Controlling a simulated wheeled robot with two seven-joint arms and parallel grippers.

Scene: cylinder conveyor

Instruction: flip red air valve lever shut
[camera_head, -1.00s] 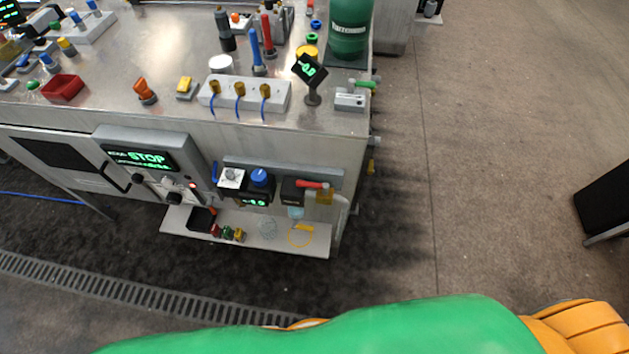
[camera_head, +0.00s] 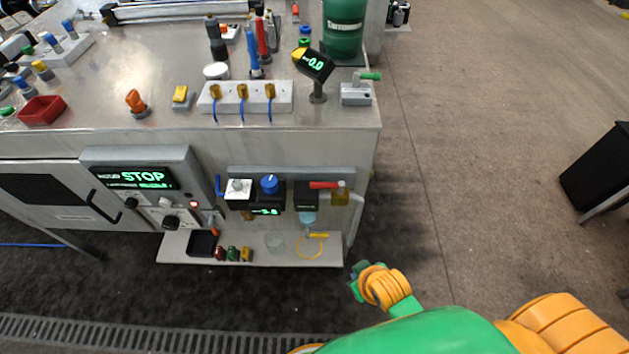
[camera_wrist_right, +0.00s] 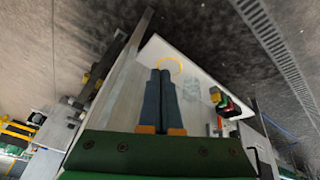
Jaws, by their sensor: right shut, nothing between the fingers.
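The red air valve lever (camera_head: 323,185) lies roughly horizontal on the front of the bench, above the low shelf. A dark block is under its left part and a yellow part (camera_head: 341,197) is at its right end. The far end of my right arm, with the right gripper (camera_head: 357,268), is low and to the right of the shelf, apart from the lever. In the right wrist view the right gripper (camera_wrist_right: 160,73) is shut and empty, its two dark fingers side by side over the shelf. I cannot clearly make out the lever there. My left gripper is out of view.
The white shelf (camera_head: 180,249) holds a yellow ring (camera_head: 312,247), small colored pieces (camera_head: 233,254) and a dark tray (camera_head: 203,243). A blue knob (camera_head: 270,184) and white dial sit left of the lever. Open floor lies right of the bench.

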